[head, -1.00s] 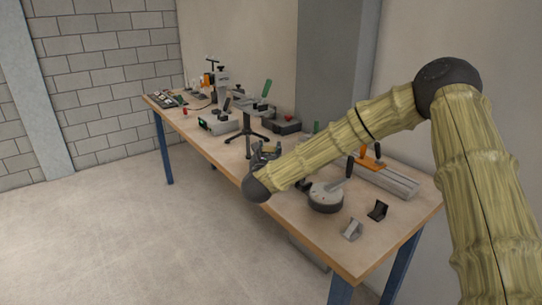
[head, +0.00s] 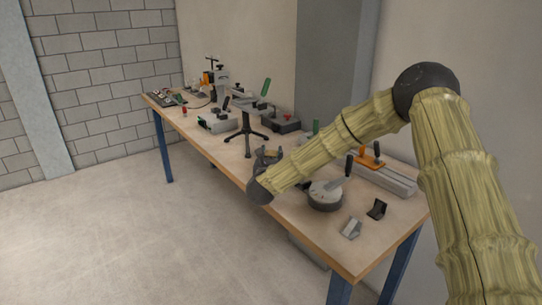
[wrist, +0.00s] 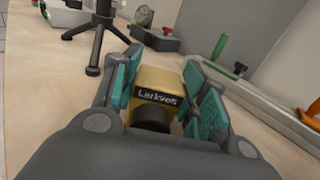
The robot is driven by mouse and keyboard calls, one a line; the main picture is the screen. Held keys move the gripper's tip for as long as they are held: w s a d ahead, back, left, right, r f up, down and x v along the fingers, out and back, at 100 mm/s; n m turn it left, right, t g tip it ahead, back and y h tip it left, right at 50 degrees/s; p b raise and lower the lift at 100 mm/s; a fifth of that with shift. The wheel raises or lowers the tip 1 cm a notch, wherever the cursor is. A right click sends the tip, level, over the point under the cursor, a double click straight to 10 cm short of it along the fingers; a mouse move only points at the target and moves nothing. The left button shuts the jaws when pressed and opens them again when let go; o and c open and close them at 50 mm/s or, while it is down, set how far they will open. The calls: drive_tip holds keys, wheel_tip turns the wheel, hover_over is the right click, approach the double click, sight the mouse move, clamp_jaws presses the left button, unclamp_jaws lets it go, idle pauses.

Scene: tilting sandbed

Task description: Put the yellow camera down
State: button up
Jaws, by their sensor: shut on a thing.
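The yellow camera (wrist: 158,90) shows in the wrist view, with a dark band lettered "Larkvolt" or similar and a dark round lens facing my wrist. My gripper (wrist: 160,84) is shut on it, with a teal pad on either side of its body. In the head view my gripper (head: 268,158) is over the near edge of the workbench (head: 305,232), and the camera is mostly hidden by my arm. I cannot tell whether the camera touches the bench top.
A black tripod stand (head: 247,135) stands close beyond my gripper. A round grey device with a lever (head: 325,196) is to its right. Two small wedge blocks, one grey (head: 351,228) and one black (head: 376,209), lie near the right end. Bare wood lies between them and the front edge.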

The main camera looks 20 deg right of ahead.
drive_tip(key=shift+f, duration=0.1)
drive_tip(key=o, duration=1.3)
drive_tip(key=shift+o, duration=0.2)
drive_tip(key=shift+r, duration=0.25)
drive_tip(key=v, duration=1.2)
